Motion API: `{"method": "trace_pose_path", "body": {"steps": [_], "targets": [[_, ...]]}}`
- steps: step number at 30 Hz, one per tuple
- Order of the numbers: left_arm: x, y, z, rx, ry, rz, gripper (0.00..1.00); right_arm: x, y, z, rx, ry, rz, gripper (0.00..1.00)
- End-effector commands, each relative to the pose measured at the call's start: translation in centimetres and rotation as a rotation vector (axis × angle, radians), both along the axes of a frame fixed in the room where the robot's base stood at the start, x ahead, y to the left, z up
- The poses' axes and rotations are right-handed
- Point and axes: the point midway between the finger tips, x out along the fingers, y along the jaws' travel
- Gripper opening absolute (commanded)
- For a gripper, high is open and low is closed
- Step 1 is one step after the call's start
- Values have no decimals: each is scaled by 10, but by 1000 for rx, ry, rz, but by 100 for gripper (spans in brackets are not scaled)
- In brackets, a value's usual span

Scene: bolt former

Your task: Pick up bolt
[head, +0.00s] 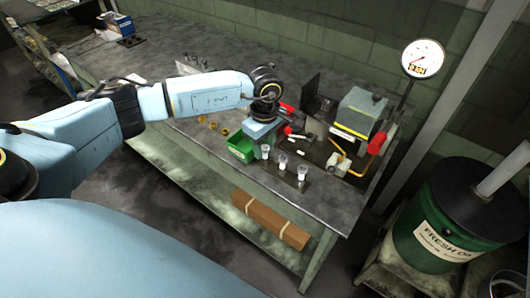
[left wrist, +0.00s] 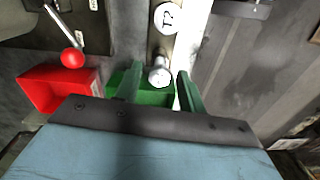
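A shiny metal bolt (left wrist: 159,72) shows in the left wrist view, in front of a round white label reading "T?" whose second character is unclear. My left gripper (left wrist: 158,82) has two green fingers standing apart, one on each side of the bolt's lower end, with gaps visible; its depth relative to the bolt is unclear. In the head view my left gripper (head: 262,138) is over the table beside a green bin (head: 240,148), its fingertips hard to make out. Several small white-topped pieces, one of them here (head: 282,162), stand just right of it. My right gripper is not in view.
A grey press-like machine (head: 360,112) with red handles stands right of the gripper. A red bin (left wrist: 58,90) and a red-knobbed lever (left wrist: 72,57) show at left in the wrist view. An oil drum (head: 450,215) stands right of the table. The table's front left is fairly clear.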

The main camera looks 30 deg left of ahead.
Motion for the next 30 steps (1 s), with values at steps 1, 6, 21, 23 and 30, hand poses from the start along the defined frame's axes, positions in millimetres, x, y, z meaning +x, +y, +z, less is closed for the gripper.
{"method": "trace_pose_path", "body": {"steps": [1,6,21,23,30], "targets": [[0,-1,-7,-1,2,1,40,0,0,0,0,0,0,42],[1,0,-15,0,-1,0,40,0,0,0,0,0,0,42],[0,0,-14,0,-1,0,0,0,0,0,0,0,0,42],[1,0,-14,0,-2,0,0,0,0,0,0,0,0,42],[1,0,-8,-2,-3,0,0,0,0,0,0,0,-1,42]]}}
